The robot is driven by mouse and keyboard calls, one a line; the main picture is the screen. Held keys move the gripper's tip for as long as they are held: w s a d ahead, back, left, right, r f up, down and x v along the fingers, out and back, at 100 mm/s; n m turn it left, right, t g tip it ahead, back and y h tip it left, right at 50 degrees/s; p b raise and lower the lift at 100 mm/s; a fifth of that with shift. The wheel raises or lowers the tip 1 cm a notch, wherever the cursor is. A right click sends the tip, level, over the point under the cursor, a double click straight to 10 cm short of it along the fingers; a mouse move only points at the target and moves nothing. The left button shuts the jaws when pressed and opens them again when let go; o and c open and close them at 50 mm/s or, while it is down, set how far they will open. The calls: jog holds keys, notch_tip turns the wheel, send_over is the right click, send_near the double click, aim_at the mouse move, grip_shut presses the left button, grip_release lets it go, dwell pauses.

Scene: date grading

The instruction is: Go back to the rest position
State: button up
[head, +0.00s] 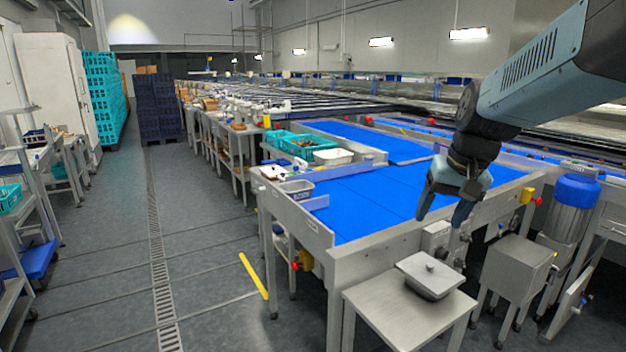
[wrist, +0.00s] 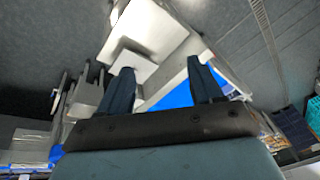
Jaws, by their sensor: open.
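My gripper (head: 442,213) is open and empty in the head view, at the right. Its fingers point down, and in the picture they overlap the near end of the blue conveyor belt (head: 365,200). In the wrist view the two fingers of my gripper (wrist: 165,88) stand apart with nothing between them. Beyond them the wrist view shows the blue belt (wrist: 176,97) and pale metal surfaces. My arm reaches in from the upper right of the head view.
Teal crates (head: 290,142) and a white tub (head: 333,157) stand along the belt. A blue-topped motor (head: 577,190) is at right. The aisle floor (head: 200,235) at left is clear.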

jog(key=s+a+r+n+t+h, duration=0.1)
jog(key=s+t, duration=0.1)
jog(key=s, duration=1)
jog(key=shift+n, duration=0.4)
jog(key=shift+s, duration=0.1)
